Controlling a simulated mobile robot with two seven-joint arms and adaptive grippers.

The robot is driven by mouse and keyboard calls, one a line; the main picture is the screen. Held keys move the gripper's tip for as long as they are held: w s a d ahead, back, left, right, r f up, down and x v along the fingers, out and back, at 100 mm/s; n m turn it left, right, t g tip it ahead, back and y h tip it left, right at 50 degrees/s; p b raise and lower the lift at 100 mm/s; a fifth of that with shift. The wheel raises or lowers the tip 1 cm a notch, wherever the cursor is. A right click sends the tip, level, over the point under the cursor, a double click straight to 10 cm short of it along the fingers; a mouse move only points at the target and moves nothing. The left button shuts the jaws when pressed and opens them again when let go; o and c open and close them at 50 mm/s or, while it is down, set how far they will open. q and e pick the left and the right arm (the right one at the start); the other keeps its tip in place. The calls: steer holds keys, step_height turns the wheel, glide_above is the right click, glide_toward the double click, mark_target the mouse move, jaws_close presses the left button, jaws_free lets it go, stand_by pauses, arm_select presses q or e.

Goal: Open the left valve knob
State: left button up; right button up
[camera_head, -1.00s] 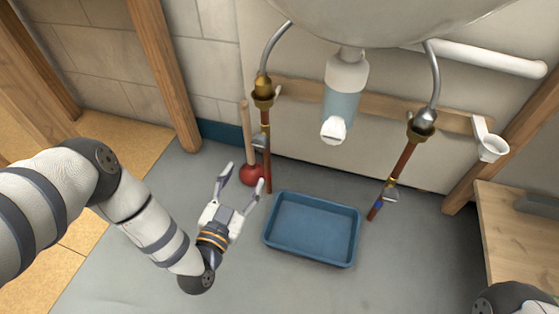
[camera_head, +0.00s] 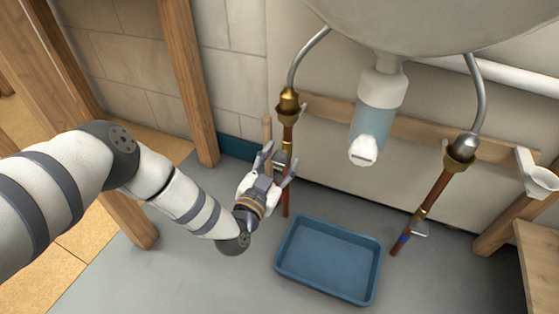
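The left valve knob (camera_head: 281,158) is a small grey lever on the left copper pipe (camera_head: 287,136), below the brass fitting. My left gripper (camera_head: 277,166) is open, with its fingers pointing up toward the pipe and one on each side of the knob in the picture. I cannot tell whether the fingers touch the knob. The right valve knob (camera_head: 420,230) is on the right copper pipe (camera_head: 432,195), near the floor, with no gripper near it. My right gripper is out of view.
A blue tray (camera_head: 330,261) lies on the grey floor below the sink (camera_head: 430,22). A bottle-shaped trap (camera_head: 372,117) hangs between the pipes. Wooden posts (camera_head: 188,80) rise at the left.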

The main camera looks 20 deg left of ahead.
arm_select(q)
steer(key=c, duration=0.8)
steer(key=shift+n+p, duration=0.4)
steer(key=shift+n, duration=0.8)
steer(key=n, duration=0.3)
steer(key=shift+a+n, duration=0.1)
steer(key=shift+n, duration=0.2)
steer(key=n, duration=0.5)
steer(key=shift+a+f, duration=0.1)
steer(key=n, duration=0.6)
steer(key=shift+f, duration=0.1)
